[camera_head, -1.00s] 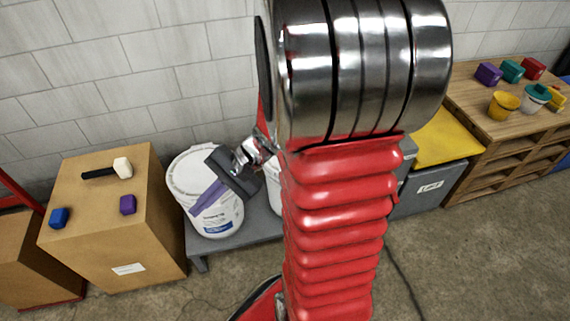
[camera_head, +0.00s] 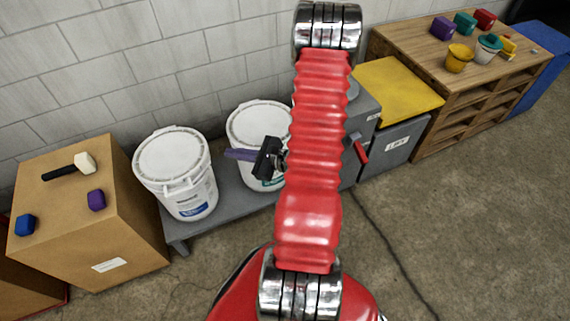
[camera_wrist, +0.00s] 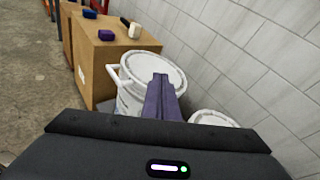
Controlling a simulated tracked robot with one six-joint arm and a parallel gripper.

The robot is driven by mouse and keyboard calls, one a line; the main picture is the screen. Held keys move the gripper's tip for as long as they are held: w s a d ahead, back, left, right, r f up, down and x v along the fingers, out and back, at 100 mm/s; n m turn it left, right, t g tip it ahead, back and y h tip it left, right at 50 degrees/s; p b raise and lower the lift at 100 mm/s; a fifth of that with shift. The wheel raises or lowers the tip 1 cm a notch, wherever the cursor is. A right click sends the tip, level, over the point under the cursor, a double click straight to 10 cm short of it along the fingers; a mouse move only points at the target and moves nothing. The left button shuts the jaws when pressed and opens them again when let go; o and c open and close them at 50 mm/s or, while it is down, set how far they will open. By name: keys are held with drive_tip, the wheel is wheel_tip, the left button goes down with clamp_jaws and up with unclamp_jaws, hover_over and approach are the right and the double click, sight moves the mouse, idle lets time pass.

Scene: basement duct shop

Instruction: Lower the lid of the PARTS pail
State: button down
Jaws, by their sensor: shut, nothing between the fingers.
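Two white pails stand side by side on a low grey bench. The left pail (camera_head: 183,190) has a white lid (camera_head: 171,156) lying flat on top, and it also shows in the wrist view (camera_wrist: 130,100). The right pail (camera_head: 247,175) also has a white top (camera_head: 256,122), partly hidden by my arm; its rim shows in the wrist view (camera_wrist: 213,118). I cannot read which pail is marked PARTS. My gripper (camera_head: 229,154) has purple fingers, shut and empty, in front of the right pail in the head view. In the wrist view the fingertips (camera_wrist: 160,78) overlap the left pail's top.
A cardboard box (camera_head: 100,235) at left carries a mallet (camera_head: 70,167), a blue block (camera_head: 24,225) and a purple block (camera_head: 96,200). A grey bin with a yellow lid (camera_head: 395,90) and a wooden bench (camera_head: 410,45) with small pails and blocks stand at right. Open floor lies in front.

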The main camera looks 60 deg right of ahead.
drive_tip(key=s+d+f+m+g+h, duration=0.1)
drive_tip(key=s+d+f+m+h, duration=0.4)
drive_tip(key=s+f, duration=0.3)
drive_tip(key=s+d+f+m+g+h, duration=0.2)
drive_tip(key=s+d+f+m+h, duration=0.3)
drive_tip(key=f, duration=0.5)
drive_tip(key=s+d+m, duration=0.1)
drive_tip(key=s+d, duration=0.1)
drive_tip(key=s, duration=0.1)
drive_tip(key=shift+d+f+m, duration=0.25)
drive_tip(key=shift+m, duration=0.05)
drive_tip(key=shift+w, duration=0.1)
drive_tip(key=x, duration=1)
drive_tip(key=shift+d+r, duration=0.15)
drive_tip(key=shift+r, duration=1.8)
drive_tip(key=shift+r, duration=0.1)
